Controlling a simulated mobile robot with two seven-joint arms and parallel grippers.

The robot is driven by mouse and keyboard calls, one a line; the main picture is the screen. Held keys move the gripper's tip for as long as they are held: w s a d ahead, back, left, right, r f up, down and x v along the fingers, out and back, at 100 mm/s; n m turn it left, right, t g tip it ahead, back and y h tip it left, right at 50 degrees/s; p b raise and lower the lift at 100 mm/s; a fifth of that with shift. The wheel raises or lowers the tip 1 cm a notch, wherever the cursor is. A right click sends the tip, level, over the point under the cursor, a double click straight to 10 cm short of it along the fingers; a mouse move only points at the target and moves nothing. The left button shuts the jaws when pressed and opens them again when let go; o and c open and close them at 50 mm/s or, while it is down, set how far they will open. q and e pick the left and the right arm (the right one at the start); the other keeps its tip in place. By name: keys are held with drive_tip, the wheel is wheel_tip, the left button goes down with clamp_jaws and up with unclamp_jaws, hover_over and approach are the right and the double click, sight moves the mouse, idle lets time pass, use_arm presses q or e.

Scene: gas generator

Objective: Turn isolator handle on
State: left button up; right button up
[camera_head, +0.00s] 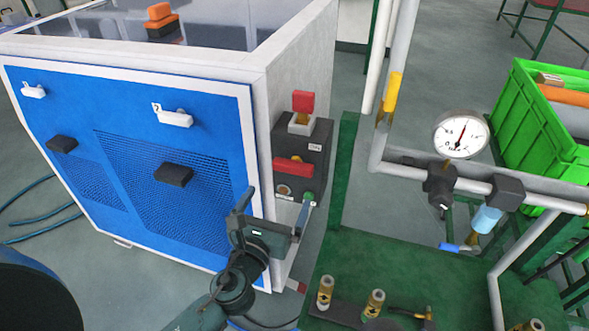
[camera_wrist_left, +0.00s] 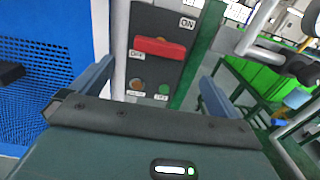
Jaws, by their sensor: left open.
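The isolator handle (camera_head: 293,167) is a red bar on a dark grey box (camera_head: 318,160) on the generator's side. It lies roughly horizontal. In the wrist view the red handle (camera_wrist_left: 160,47) shows ahead, with an OFF label (camera_wrist_left: 136,55) below its left end and an ON label (camera_wrist_left: 187,23) at upper right. My left gripper (camera_head: 276,203) is open and empty, in front of and below the handle, apart from it. Its fingers (camera_wrist_left: 157,72) frame the lower box in the wrist view. My right gripper is not seen.
The blue-fronted generator cabinet (camera_head: 80,100) stands left of the box. A red part in a pale socket (camera_head: 302,115) sits above the handle, and small round buttons (camera_wrist_left: 137,86) below. Pipes with a gauge (camera_head: 460,134), a green frame (camera_head: 400,260) and a green crate (camera_head: 540,120) stand right.

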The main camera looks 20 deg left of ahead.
sight(291, 171)
use_arm(q)
drive_tip(key=w, duration=1)
drive_tip(key=shift+d, duration=0.2)
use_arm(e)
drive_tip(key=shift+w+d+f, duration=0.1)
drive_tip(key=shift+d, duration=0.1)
use_arm(q)
drive_tip(key=c, duration=0.8)
